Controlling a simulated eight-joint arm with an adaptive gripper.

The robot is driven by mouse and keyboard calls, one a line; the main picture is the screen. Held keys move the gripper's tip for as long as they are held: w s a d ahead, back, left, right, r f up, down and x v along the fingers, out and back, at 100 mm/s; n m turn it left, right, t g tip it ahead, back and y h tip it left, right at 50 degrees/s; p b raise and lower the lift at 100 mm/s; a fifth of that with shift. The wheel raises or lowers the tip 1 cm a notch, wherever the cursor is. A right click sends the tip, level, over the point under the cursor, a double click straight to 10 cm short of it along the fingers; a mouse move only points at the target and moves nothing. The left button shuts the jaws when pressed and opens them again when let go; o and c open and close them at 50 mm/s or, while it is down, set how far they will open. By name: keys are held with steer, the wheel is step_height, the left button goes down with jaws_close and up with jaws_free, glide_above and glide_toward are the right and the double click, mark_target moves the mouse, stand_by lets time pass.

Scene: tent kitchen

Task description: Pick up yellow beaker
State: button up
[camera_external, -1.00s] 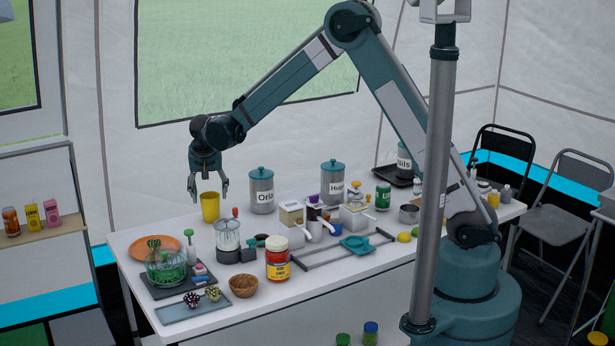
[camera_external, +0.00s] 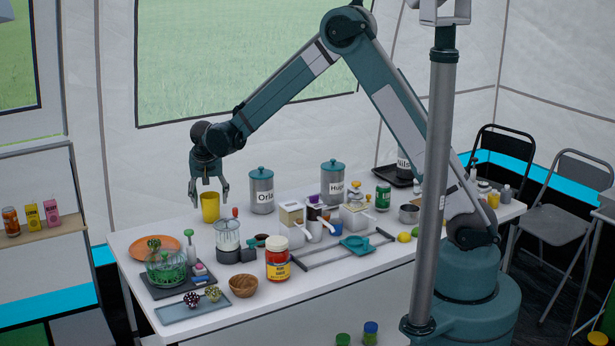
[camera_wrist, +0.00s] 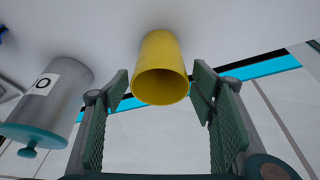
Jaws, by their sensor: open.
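The yellow beaker (camera_external: 210,208) stands upright near the far left edge of the white table in the external view. My gripper (camera_external: 209,199) points down just above and around its top, with a finger on either side. In the wrist view the yellow beaker (camera_wrist: 162,72) shows its open rim between and beyond the two green padded fingers of my gripper (camera_wrist: 160,105). The fingers are wide apart with visible gaps to the beaker, and nothing is held.
A grey lidded canister (camera_external: 262,191) stands right of the beaker; it shows at left in the wrist view (camera_wrist: 57,95). A blender jar (camera_external: 228,240) stands in front, and an orange plate (camera_external: 154,249) lies front left. Bare table lies left of the beaker.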

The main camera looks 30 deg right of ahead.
mark_target(211, 207)
steer(key=shift+b+x, duration=0.7)
steer(key=shift+x, duration=1.9)
steer(key=c, duration=1)
